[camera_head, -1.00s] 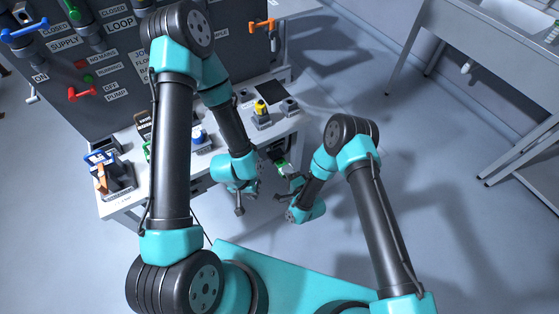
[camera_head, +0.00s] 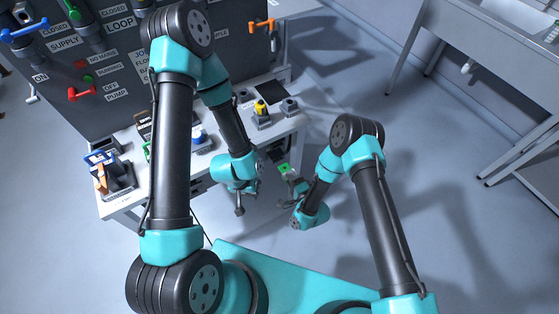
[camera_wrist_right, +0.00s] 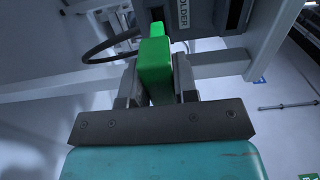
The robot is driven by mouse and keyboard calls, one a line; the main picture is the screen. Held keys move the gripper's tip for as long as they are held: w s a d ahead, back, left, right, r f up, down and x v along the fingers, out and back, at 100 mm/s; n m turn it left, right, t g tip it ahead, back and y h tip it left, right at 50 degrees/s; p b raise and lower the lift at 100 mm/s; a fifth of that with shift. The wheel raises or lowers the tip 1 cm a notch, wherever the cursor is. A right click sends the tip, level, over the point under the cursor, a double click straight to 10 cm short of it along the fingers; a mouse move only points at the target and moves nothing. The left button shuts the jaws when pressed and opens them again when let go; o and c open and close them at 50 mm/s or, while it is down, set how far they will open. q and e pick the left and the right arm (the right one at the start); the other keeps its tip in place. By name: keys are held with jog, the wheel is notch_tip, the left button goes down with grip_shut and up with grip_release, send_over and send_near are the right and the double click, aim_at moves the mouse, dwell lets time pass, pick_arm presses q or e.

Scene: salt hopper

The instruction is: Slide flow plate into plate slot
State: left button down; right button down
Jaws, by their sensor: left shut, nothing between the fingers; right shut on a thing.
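My right gripper (camera_head: 287,176) is shut on a green block-shaped piece (camera_wrist_right: 154,68), seemingly the handle of the flow plate. In the head view the green piece (camera_head: 284,168) is beyond the front edge of the bench. In the right wrist view its far end points at a grey panel with a partly cut-off label reading "OLDER" (camera_wrist_right: 183,14). A dark upright opening (camera_wrist_right: 233,14) is right of that label; I cannot tell whether it is the plate slot. The plate itself is not clearly visible. My left gripper (camera_head: 240,210) is shut and empty, left of the right gripper.
The white bench (camera_head: 225,142) carries a yellow-topped part (camera_head: 261,109), a blue-topped part (camera_head: 198,137) and a blue-and-orange holder (camera_head: 112,175). A dark valve panel (camera_head: 75,80) stands behind. Open floor lies to the right.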

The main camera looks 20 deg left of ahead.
jog(key=s+d+r, duration=0.2)
jog(key=d+r, duration=0.1)
jog(key=r, duration=0.7)
jog(key=shift+s, duration=0.35)
jog(key=shift+w+a, duration=0.1)
jog(key=shift+x, duration=2.75)
jog(key=shift+x, duration=2.6)
dwell(0.4)
jog(key=shift+c, duration=1.7)
grip_release()
